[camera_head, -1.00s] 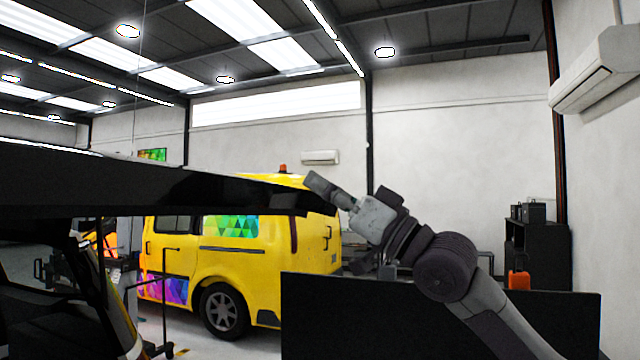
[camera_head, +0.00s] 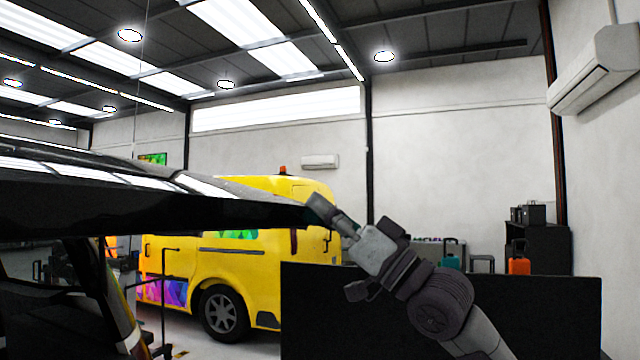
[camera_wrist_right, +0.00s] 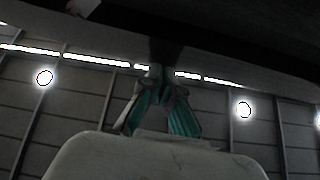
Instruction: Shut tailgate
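The raised tailgate (camera_head: 150,208) is a dark, glossy panel reaching in from the left in the head view. Its upper face shows ceiling reflections, and its free edge ends near the picture's middle. My right gripper (camera_head: 318,207) is at that free edge and appears to touch it. In the right wrist view its teal-padded fingers (camera_wrist_right: 160,90) come close together at the tips, beside a dark part below the dark panel (camera_wrist_right: 235,45). Whether they grip it is unclear. The vehicle's dark rear opening (camera_head: 45,290) is below the tailgate. My left gripper is not in view.
A yellow van (camera_head: 225,265) stands behind the tailgate. A large black panel (camera_head: 440,315) is at the lower right, behind my right arm. A black shelf (camera_head: 540,245) with cases stands by the right wall. A thin-framed stand (camera_head: 163,285) is near the vehicle.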

